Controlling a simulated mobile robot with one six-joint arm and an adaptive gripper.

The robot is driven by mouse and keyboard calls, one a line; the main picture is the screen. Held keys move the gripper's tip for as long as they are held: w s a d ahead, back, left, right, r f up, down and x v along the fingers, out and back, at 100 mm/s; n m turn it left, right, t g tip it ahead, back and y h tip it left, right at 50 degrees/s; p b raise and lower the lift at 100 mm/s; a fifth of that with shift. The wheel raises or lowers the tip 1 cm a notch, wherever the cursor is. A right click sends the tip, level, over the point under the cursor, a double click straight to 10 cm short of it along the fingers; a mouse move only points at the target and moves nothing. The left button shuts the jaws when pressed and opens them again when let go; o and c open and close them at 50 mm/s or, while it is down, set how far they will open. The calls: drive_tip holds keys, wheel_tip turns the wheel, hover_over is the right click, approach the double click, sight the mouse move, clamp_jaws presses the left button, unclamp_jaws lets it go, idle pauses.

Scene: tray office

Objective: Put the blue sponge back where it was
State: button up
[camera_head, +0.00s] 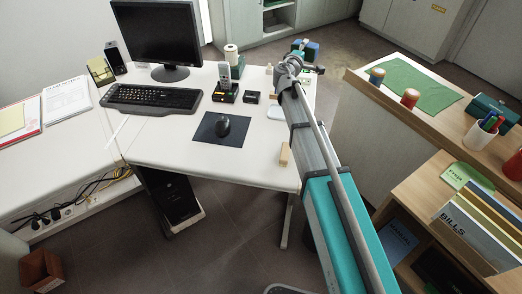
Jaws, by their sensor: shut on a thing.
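My arm reaches from the lower right to the far right corner of the white desk (215,155). My gripper (302,58) is at the arm's far end, small and partly hidden by my own wrist. It is shut on a small blue thing (298,44), which looks like the blue sponge, with a green part beside it. The fingertips do not show clearly. A pale flat dish or pad (276,112) lies on the desk near the right edge, left of my arm and nearer than the gripper.
The desk holds a monitor (158,32), keyboard (153,98), phone on its base (226,88), mouse (223,127) on a dark mat, and a wooden block (284,155). A wooden counter (378,98) at right carries spools, a green mat (405,85) and a pen cup (481,133).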

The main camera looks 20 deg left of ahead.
drive_tip(key=shift+w+d+f, duration=0.1)
drive_tip(key=shift+w+d, duration=0.05)
drive_tip(key=shift+d, duration=0.15)
drive_tip(key=shift+s+f+g, duration=0.1)
drive_tip(key=shift+s+g, duration=0.2)
drive_tip(key=shift+s, duration=0.15)
drive_tip(key=s+a+f+m+g+p, duration=0.2)
drive_tip(key=s+f+g, duration=0.15)
drive_tip(key=s, duration=0.35)
drive_tip(key=s+a+f+m+g+h+p, duration=0.1)
drive_tip(key=s+f+m+g, duration=0.2)
drive_tip(key=s, duration=0.5)
drive_tip(key=s+a+f+m+g+p, duration=0.1)
drive_tip(key=s+a+f+g+p, duration=0.1)
drive_tip(key=s+f+g, duration=0.4)
drive_tip(key=s+a+r+g+y+p, duration=0.1)
drive_tip(key=s+a+g+y, duration=0.1)
drive_tip(key=s, duration=0.9)
drive_tip(key=s+a+r+g+y+p, duration=0.1)
drive_tip(key=s+a+g+y, duration=0.1)
drive_tip(key=s, duration=0.9)
drive_tip(key=shift+a+g+p, duration=0.35)
drive_tip(key=shift+w+f, duration=0.1)
